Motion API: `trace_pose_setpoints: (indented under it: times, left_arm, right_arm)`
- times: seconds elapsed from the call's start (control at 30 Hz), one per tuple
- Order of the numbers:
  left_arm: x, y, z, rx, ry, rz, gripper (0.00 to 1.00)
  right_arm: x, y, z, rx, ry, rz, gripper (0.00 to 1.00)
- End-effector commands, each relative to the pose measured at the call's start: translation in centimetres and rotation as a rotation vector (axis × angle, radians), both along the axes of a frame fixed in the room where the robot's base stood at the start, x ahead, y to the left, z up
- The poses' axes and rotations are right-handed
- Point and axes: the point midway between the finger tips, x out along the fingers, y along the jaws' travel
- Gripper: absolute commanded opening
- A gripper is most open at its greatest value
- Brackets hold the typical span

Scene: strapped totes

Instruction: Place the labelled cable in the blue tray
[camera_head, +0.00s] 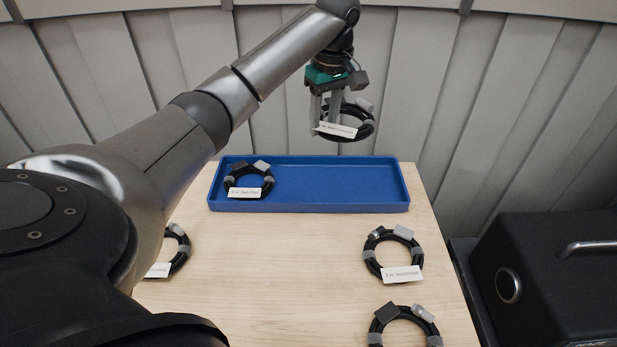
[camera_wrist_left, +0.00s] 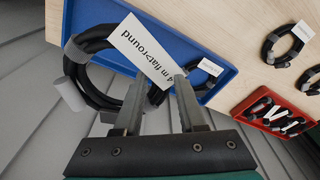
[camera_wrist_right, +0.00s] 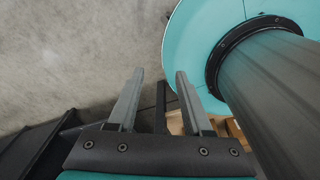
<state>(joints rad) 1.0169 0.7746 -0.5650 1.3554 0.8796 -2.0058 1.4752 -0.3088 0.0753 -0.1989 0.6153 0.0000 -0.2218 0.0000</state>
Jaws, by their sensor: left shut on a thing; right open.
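My left gripper (camera_head: 328,112) is shut on a coiled black cable (camera_head: 368,127) with a white label. Another labelled black cable (camera_head: 229,180) lies in the left end of the tray. My right gripper (camera_wrist_right: 160,72) is open and empty, away from the table; it is not visible in the head view.
The tray's middle and right are bare. On the wooden table (camera_head: 290,270) lie a labelled cable (camera_head: 371,262) at right, another cable (camera_head: 378,325) at front right, and one (camera_head: 182,255) at left behind my arm. A red tray (camera_wrist_left: 258,97) holds cables. A black case (camera_head: 550,250) stands at right.

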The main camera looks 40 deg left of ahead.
Motion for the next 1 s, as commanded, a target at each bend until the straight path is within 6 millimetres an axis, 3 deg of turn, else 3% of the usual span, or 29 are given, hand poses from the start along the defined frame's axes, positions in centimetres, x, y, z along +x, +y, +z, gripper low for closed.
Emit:
trace_pose_setpoints:
  times: [0.1, 0.3, 0.47, 0.8, 1.0]
  left_arm:
    - [-0.4, 3.6, -1.0, -0.002, 0.001, 0.194, 0.0]
    - [-1.2, 6.6, -2.3, 0.001, 0.0, 0.369, 0.0]
    - [-1.4, 6.8, -5.1, 0.003, 0.002, 0.386, 0.0]
    - [-1.4, 6.8, -14.2, 0.002, 0.0, 0.384, 0.0]
    - [-1.3, 6.8, -17.5, 0.002, -0.001, 0.383, 0.0]
  right_arm:
    - [0.4, 0.3, -0.1, 0.004, -0.006, -0.001, 0.5]
    - [0.9, 0.3, -0.2, 0.004, -0.014, 0.0, 0.5]
    - [1.0, 0.2, -0.9, 0.002, -0.016, 0.001, 0.5]
    - [1.0, -0.3, -3.1, -0.003, -0.017, 0.004, 0.5]
    - [1.0, -0.3, -3.9, -0.003, -0.017, 0.004, 0.5]
